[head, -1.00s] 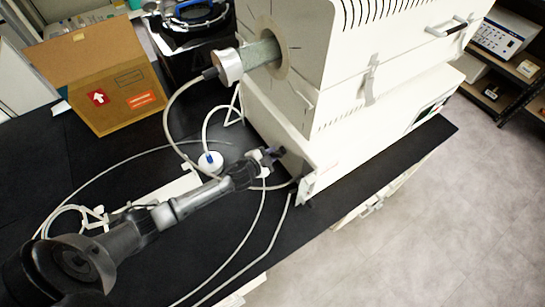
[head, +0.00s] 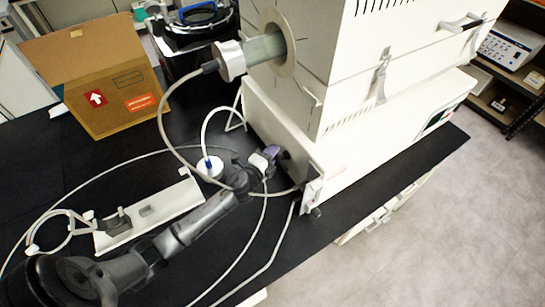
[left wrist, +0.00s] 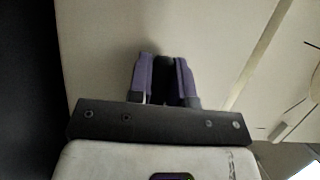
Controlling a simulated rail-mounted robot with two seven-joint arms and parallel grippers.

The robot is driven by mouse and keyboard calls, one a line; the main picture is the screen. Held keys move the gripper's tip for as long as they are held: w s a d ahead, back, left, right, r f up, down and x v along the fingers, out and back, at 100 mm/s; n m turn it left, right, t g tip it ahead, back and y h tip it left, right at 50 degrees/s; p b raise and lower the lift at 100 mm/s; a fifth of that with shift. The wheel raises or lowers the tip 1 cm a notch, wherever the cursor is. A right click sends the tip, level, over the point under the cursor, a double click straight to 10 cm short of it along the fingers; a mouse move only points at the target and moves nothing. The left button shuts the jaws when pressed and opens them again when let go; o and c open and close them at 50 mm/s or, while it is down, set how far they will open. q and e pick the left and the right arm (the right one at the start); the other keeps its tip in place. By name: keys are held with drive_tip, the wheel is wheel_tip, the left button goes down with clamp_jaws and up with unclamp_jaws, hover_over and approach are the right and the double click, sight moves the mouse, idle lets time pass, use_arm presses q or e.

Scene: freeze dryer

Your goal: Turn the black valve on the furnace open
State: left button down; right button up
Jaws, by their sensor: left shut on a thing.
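The furnace (head: 350,130) is a large white box with a horizontal tube (head: 265,48) at its upper left. My left gripper (head: 277,154) is at the lower side panel of the furnace. In the left wrist view its two purple fingers (left wrist: 165,80) are closed around the black valve (left wrist: 164,62), which shows as a dark shape between them against the white panel. Most of the valve is hidden by the fingers, so its turn angle cannot be told. My right gripper is not in view.
A cardboard box (head: 112,100) stands open at the back left of the black bench (head: 330,228). Thin hoses (head: 262,235) loop around my left arm. A small white round part (head: 209,168) and a white holder (head: 150,215) lie nearby.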

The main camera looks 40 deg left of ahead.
use_arm(q)
drive_tip(key=shift+r+m, duration=0.15)
drive_tip(key=shift+m, duration=0.25)
drive_tip(key=c, duration=1)
unclamp_jaws()
drive_tip(key=shift+c, duration=0.2)
drive_tip(key=s+d, duration=0.1)
drive_tip(key=s, duration=1.2)
drive_tip(key=shift+s+d, duration=0.3)
drive_tip(key=shift+s, duration=0.1)
